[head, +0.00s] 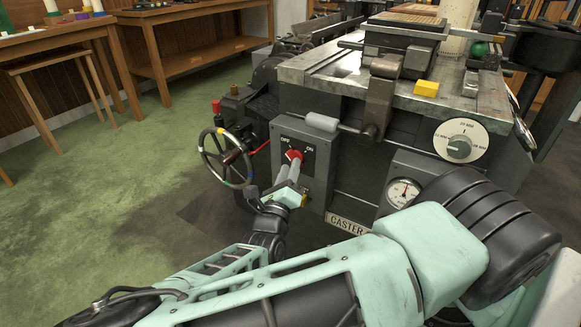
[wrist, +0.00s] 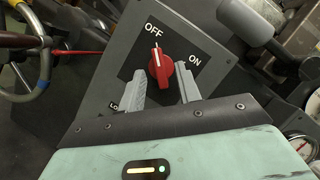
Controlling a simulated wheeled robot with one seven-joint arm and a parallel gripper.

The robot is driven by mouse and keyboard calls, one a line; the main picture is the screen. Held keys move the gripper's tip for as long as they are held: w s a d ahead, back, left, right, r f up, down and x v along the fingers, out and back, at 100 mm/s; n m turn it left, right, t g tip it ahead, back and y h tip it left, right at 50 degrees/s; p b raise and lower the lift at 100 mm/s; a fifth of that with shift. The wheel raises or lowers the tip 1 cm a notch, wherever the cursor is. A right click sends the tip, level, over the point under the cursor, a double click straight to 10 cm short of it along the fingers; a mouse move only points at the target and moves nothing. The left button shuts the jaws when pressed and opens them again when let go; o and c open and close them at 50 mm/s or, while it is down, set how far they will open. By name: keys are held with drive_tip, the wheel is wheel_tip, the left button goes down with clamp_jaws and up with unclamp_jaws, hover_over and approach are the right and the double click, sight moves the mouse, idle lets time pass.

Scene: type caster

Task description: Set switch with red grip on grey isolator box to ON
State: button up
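The grey isolator box (head: 321,165) is on the left front of the caster. It also shows in the wrist view (wrist: 105,78). Its red grip (wrist: 160,67) stands out from a dark plate with OFF and ON labels. The white mark on the grip points up at OFF, with ON to the right. In the head view the red grip (head: 294,154) shows just beyond my fingertips. My gripper (wrist: 160,76) is open, with one finger on each side of the grip's lower part. I cannot tell whether either finger touches it.
A handwheel (head: 228,158) with coloured marks stands left of the box. A grey-handled lever (head: 322,122) juts out above the box. A gauge (head: 403,192) and a white dial (head: 461,140) are to the right. Green floor (head: 120,190) is open at left.

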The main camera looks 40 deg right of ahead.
drive_tip(key=shift+x, duration=0.9)
drive_tip(key=shift+c, duration=0.3)
clamp_jaws()
drive_tip(key=shift+m+p, duration=0.3)
drive_tip(key=shift+m, duration=0.2)
drive_tip(key=m+g+h+p, duration=0.1)
drive_tip(key=m+g, duration=0.2)
drive_tip(key=m, duration=0.5)
drive_tip(key=m+g+h+p, duration=0.1)
drive_tip(key=m+g, duration=0.3)
drive_tip(key=m, duration=0.4)
drive_tip(key=m+g+h+p, duration=0.2)
drive_tip(key=m+g, duration=0.2)
drive_tip(key=m, duration=0.4)
drive_tip(key=shift+w+a, duration=0.2)
drive_tip(key=shift+w, duration=0.15)
drive_tip(key=shift+m, duration=0.4)
